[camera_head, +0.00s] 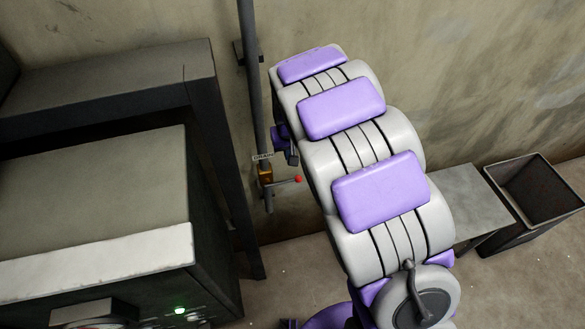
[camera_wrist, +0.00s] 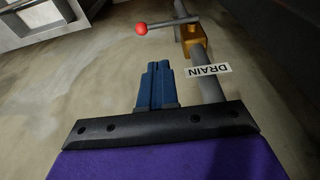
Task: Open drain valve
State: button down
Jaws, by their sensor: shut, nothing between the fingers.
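The drain valve is a brass body (camera_head: 265,174) on a vertical grey pipe by the wall, just below a white DRAIN label (camera_head: 263,157). Its thin lever sticks out crosswise to the pipe and ends in a red knob (camera_head: 298,180). In the wrist view, the brass body (camera_wrist: 193,44), the red knob (camera_wrist: 141,28) and the label (camera_wrist: 208,70) are beyond my fingers. My gripper (camera_wrist: 158,66) has its blue fingers together and empty, beside the pipe and apart from the lever. In the head view, my arm partly hides my gripper (camera_head: 290,153).
A dark machine cabinet (camera_head: 90,190) with a green light (camera_head: 180,310) and a dark frame (camera_head: 200,90) stand left of the pipe. A low grey table (camera_head: 468,200) and an open dark bin (camera_head: 535,195) stand at right. Some floor is clear below the valve.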

jog(key=shift+w+d+f, duration=0.1)
jog(key=shift+w+f, duration=0.25)
jog(key=shift+w, duration=0.2)
jog(key=b, duration=0.2)
send_near(288, 181)
jog(key=f, duration=0.2)
jog(key=w+f, duration=0.2)
jog(key=f, duration=0.1)
jog(key=shift+w+a+f, duration=0.15)
jog(key=shift+a+f, duration=0.1)
jog(key=shift+f, duration=0.55)
